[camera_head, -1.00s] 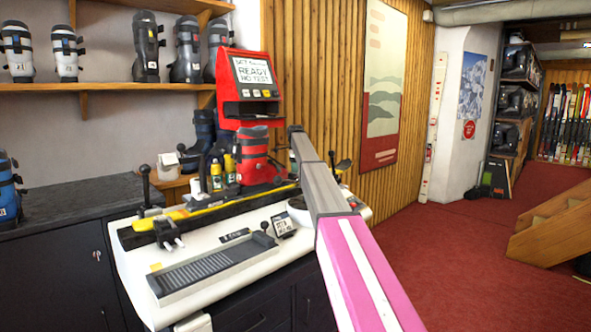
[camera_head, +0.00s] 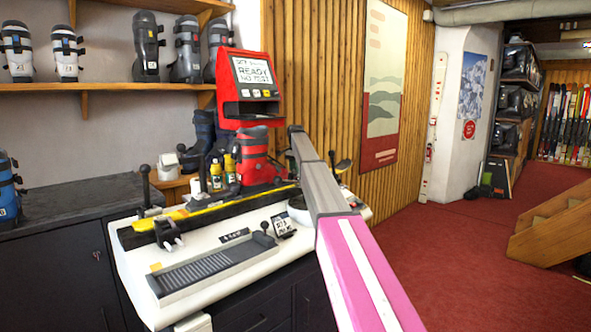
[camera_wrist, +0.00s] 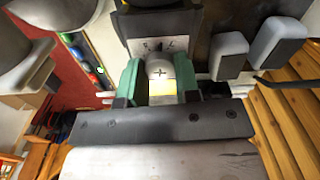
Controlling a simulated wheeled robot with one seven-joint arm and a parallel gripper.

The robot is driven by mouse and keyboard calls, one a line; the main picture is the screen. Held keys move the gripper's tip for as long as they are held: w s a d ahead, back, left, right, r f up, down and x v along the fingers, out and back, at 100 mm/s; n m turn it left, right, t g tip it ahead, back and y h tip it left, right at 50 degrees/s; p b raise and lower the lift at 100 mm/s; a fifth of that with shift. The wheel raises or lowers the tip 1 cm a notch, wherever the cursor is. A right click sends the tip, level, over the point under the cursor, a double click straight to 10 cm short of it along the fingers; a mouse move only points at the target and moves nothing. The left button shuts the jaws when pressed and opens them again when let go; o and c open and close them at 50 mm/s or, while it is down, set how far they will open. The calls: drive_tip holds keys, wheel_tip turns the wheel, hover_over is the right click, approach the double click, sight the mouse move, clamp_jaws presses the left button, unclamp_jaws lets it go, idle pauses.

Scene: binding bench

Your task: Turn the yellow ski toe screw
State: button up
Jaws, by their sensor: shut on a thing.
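In the wrist view, my gripper (camera_wrist: 159,80) has two green fingers on either side of a pale rounded screw head (camera_wrist: 159,69) with a dark cross in it, the toe screw. The fingers are shut on it. A small marked scale (camera_wrist: 152,46) lies just above the screw, and a strip of yellow (camera_wrist: 162,92) shows below it. In the head view, the yellow ski (camera_head: 198,208) lies along the bench fixture with a red boot (camera_head: 254,158) near its far end. My arm hides the gripper and the screw there.
A red test machine (camera_head: 247,85) with a lit screen stands behind the boot. Small bottles (camera_head: 222,174) stand left of the boot. Black levers (camera_head: 146,183) rise from the bench (camera_head: 150,278). The red floor (camera_head: 450,265) to the right is clear.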

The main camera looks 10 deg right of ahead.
drive_tip(key=n, duration=0.4)
drive_tip(key=shift+r+n, duration=0.1)
drive_tip(key=shift+n, duration=0.2)
drive_tip(key=n, duration=1.4)
drive_tip(key=shift+n, duration=0.3)
drive_tip(key=o, duration=0.9)
drive_tip(key=shift+o, duration=0.2)
wheel_tip(320, 180, up, 11)
